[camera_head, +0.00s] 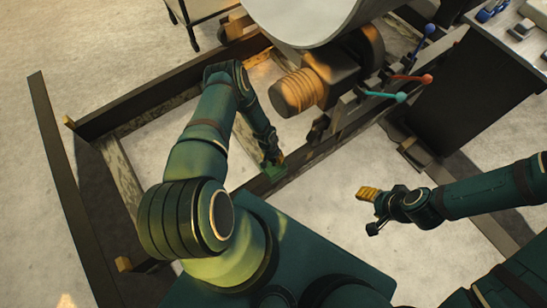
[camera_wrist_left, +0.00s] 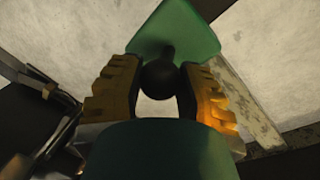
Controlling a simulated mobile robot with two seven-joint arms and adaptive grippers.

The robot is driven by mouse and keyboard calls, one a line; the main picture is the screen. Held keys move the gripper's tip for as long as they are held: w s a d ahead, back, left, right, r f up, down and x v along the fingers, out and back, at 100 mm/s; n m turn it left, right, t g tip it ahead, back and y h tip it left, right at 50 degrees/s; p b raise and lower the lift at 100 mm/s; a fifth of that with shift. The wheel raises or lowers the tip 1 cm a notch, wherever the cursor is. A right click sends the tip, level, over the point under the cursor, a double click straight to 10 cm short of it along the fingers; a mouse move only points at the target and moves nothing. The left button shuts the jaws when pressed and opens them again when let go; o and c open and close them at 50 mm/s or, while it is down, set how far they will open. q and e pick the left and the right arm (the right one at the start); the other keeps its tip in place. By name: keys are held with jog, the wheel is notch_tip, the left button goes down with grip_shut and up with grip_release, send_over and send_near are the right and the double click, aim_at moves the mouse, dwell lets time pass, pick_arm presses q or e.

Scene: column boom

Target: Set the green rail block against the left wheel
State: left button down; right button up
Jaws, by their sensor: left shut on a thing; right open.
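The green rail block (camera_head: 274,173) is at the near rail (camera_head: 310,158) in the head view; I cannot tell whether it touches the rail. In the left wrist view the green block (camera_wrist_left: 180,28) has a dark round knob (camera_wrist_left: 160,80) between the fingers. My left gripper (camera_head: 275,157) is shut on this knob; it also shows in the left wrist view (camera_wrist_left: 158,92). A dark part (camera_head: 318,128) up and right of the block, by the rail, may be the left wheel, but I cannot tell. My right gripper (camera_head: 368,194) is open and empty, over pale floor.
A ribbed copper-coloured cylinder (camera_head: 298,92) and a big grey drum (camera_head: 310,18) stand above the rail. Levers with red (camera_head: 426,79) and teal (camera_head: 400,97) knobs stick out nearby. A dark cabinet (camera_head: 460,95) stands at right.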

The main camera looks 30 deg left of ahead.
pick_arm(q)
jog(key=shift+w, duration=0.1)
jog(key=c, duration=0.6)
grip_release()
notch_tip(320, 180, up, 12)
jog(key=a, duration=0.2)
jog(key=shift+s, duration=0.2)
jog(key=shift+a, duration=0.1)
